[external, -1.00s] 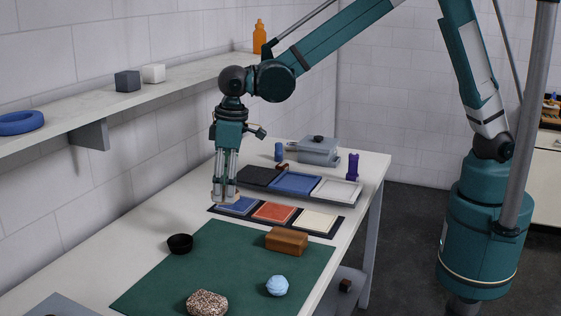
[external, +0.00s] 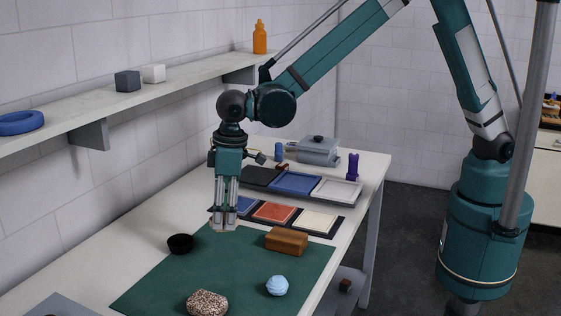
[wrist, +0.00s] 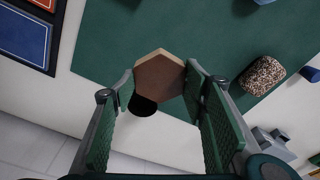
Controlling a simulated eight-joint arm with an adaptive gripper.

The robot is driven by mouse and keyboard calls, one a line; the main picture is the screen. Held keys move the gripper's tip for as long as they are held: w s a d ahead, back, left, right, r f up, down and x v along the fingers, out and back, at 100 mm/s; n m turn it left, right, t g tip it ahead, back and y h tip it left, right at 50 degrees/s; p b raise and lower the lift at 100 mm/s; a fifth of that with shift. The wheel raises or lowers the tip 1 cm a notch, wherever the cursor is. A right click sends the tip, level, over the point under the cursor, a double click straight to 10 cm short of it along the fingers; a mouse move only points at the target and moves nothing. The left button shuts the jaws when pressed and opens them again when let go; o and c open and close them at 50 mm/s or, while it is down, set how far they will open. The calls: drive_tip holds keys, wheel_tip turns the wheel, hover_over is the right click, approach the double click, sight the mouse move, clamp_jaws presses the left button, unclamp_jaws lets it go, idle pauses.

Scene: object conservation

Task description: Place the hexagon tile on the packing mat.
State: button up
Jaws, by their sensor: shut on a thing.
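The hexagon tile (wrist: 158,75) is brown and flat. In the wrist view it sits between the fingertips of my gripper (wrist: 160,82), which is shut on it. In the external view my gripper (external: 224,226) points down above the back left part of the green mat (external: 200,270), and the tile is mostly hidden by the fingers. The green mat also shows in the wrist view (wrist: 140,32), beneath and beyond the tile. The tile appears to be held above the surface.
A black bowl (external: 180,244) stands at the mat's left edge, below the tile in the wrist view (wrist: 143,105). A wooden block (external: 286,241), a pale blue ball (external: 277,286) and a speckled stone (external: 207,303) lie on the mat. The mat's middle is clear. A coloured-panel tray (external: 274,212) lies behind.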

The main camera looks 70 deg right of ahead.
hover_over(226, 255)
drive_tip(key=shift+s+f, duration=0.15)
drive_tip(key=shift+f, duration=1.45)
drive_tip(key=shift+s+f, duration=0.1)
drive_tip(key=shift+f, duration=1.45)
drive_tip(key=shift+f, duration=1.85)
drive_tip(key=shift+f, duration=0.2)
drive_tip(key=o, duration=1)
drive_tip(key=shift+r, duration=0.15)
drive_tip(key=shift+s+d+r, duration=0.15)
drive_tip(key=shift+s+r, duration=0.05)
drive_tip(key=shift+r, duration=1.8)
drive_tip(key=shift+s+d+r, duration=0.1)
drive_tip(key=shift+s+r, duration=0.15)
drive_tip(key=shift+r, duration=1.75)
drive_tip(key=shift+s+d+r, duration=0.15)
drive_tip(key=shift+s+r, duration=0.05)
drive_tip(key=shift+r, duration=1.8)
